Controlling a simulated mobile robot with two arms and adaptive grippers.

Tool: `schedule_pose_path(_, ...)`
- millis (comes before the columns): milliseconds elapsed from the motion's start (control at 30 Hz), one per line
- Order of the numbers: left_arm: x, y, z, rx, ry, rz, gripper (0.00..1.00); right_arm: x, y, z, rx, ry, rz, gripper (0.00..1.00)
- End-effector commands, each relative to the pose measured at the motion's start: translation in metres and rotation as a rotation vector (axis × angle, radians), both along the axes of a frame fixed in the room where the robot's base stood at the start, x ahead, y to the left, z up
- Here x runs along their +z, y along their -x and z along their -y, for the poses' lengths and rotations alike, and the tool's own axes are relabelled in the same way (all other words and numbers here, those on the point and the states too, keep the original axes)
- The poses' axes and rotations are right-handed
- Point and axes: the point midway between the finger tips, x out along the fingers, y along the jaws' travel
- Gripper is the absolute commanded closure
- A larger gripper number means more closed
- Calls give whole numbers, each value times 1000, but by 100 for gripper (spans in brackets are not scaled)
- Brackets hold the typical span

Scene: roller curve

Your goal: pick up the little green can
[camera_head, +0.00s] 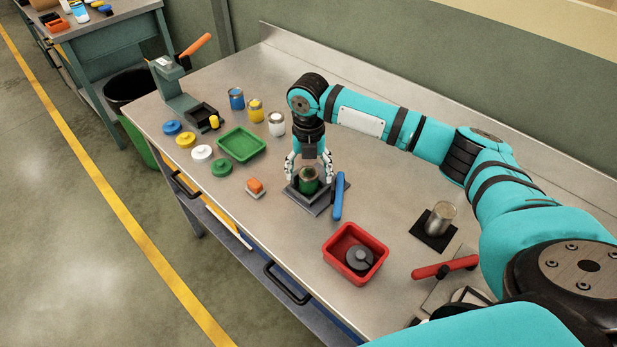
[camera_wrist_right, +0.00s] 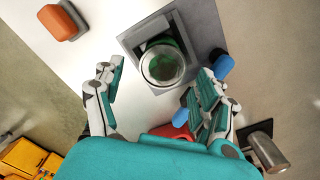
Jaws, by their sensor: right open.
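The little green can (camera_head: 308,184) stands upright in a square grey holder (camera_head: 320,207) near the middle of the bench. In the right wrist view the can (camera_wrist_right: 163,64) shows from above, with a clear or metallic round top and green inside or below. My right gripper (camera_head: 310,170) points down over the can, with a finger on either side of it. In the wrist view the gripper (camera_wrist_right: 158,92) is open, its fingers spread apart and the can ahead between them. I cannot tell whether a finger touches the can. My left gripper is not in view.
A blue-handled tool (camera_head: 338,197) lies close to the holder's right side. An orange-topped block (camera_head: 255,187) is to its left, a green tray (camera_head: 242,144) behind left. A red bin (camera_head: 355,252) stands in front, a metal cup (camera_head: 440,218) on a dark pad at right.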

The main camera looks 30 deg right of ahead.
Motion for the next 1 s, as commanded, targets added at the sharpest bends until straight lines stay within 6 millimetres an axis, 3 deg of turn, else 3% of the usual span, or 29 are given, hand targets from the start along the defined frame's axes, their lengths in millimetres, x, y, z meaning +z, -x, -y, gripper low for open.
schedule_pose_path(33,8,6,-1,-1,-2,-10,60,-5,0,1,-2,1,-4,27)
schedule_pose_path(233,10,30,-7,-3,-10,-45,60,-28,-1,1,0,0,0,27)
schedule_pose_path(467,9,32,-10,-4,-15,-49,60,-31,-1,1,1,1,2,27)
schedule_pose_path(800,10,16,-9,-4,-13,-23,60,-31,-1,1,0,0,1,69)
schedule_pose_path(1000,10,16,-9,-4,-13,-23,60,-30,-1,1,0,1,2,92)
